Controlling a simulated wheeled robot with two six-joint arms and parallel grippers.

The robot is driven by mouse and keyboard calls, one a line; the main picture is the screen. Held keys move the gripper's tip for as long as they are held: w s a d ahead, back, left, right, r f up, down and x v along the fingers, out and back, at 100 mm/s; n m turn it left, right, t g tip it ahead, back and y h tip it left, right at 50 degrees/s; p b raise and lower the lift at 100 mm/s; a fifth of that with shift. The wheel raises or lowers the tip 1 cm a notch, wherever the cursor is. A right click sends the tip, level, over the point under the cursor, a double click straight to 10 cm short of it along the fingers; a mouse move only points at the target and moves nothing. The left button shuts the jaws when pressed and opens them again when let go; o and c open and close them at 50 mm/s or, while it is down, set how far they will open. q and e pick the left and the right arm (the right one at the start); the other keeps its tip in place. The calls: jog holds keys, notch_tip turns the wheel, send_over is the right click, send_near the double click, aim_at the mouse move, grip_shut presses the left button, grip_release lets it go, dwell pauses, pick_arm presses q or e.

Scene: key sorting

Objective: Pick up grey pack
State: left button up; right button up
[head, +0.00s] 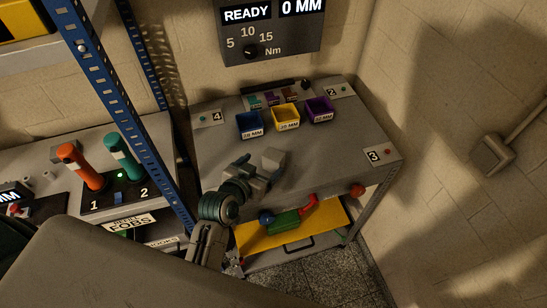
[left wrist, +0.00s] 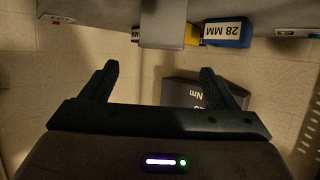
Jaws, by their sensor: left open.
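The grey pack (head: 275,157) is a small light-grey block on the grey bench (head: 350,130), in front of the yellow bin. In the left wrist view the grey pack (left wrist: 162,24) shows at the top centre, beyond the fingertips and lined up with the gap between them. My left gripper (head: 258,176) is beside the pack on its near side in the head view. In the left wrist view the left gripper (left wrist: 160,69) has its fingers wide apart with nothing between them. My right gripper is not in view.
Blue (head: 250,124), yellow (head: 285,116) and purple (head: 319,109) bins stand at the bench's back, labelled in MM. A yellow drawer (head: 325,225) with coloured tools is below the front edge. A blue perforated post (head: 115,95) stands left.

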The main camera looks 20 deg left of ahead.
aim_at(273, 155)
pick_arm(q)
jog(key=p+x, duration=0.3)
jog(key=x, duration=0.2)
jog(key=shift+w+f, duration=0.5)
jog(key=shift+w, duration=0.05)
jog(key=c, duration=1.2)
jog(key=shift+o, duration=0.2)
jog(key=shift+r, duration=0.1)
